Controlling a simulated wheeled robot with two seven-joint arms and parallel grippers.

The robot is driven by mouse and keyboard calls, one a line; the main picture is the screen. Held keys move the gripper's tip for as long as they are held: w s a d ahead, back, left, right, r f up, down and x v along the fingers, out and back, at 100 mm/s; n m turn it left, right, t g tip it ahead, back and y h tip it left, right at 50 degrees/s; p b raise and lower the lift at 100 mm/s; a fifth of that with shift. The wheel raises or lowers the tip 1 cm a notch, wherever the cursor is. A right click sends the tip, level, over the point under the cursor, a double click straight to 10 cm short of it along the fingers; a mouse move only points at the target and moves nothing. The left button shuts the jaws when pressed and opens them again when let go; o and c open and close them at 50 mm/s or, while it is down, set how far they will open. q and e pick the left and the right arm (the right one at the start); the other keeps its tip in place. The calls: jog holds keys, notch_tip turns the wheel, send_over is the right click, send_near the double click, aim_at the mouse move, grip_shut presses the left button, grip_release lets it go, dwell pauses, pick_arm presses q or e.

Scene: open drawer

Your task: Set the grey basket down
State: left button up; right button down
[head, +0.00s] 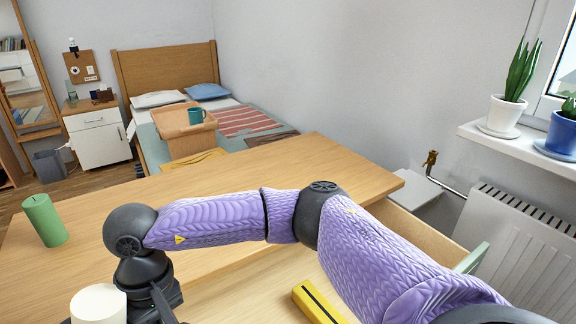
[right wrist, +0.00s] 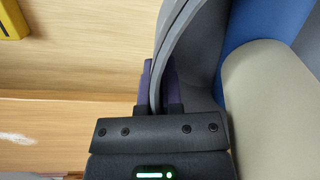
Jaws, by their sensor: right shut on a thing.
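In the right wrist view, my right gripper (right wrist: 160,85) is shut on the rim of the grey basket (right wrist: 205,65). Only a curved part of its wall shows there, with a blue thing (right wrist: 242,22) and a rounded beige thing (right wrist: 272,105) beside or inside it; I cannot tell which. In the head view, my right arm reaches across to the lower left, and its dark wrist is cut by the bottom edge. The basket and the fingertips do not show there. I cannot tell whether the basket touches a surface. My left gripper is not in view.
A green candle (head: 44,220) stands on the wooden desk (head: 230,180) at the left. A white cylinder (head: 98,304) is at the bottom left. The desk's far part is clear.

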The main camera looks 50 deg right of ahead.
jog(key=f+b, duration=0.3)
jog(key=f, duration=0.5)
jog(key=w+a+f+b, duration=0.1)
jog(key=f+b, duration=0.2)
jog(key=f, duration=0.4)
jog(key=f+b, duration=0.3)
jog(key=f, duration=0.5)
jog(key=shift+w+a+f, duration=0.2)
jog(key=shift+w+f, duration=0.05)
jog(key=shift+f, duration=0.1)
jog(key=shift+r, duration=0.2)
jog(key=shift+f, duration=0.2)
jog(key=c, duration=0.8)
grip_release()
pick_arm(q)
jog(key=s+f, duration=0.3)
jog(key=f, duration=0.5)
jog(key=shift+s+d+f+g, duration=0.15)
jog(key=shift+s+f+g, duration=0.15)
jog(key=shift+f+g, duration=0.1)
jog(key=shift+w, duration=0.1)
pick_arm(e)
jog(key=shift+r, duration=0.1)
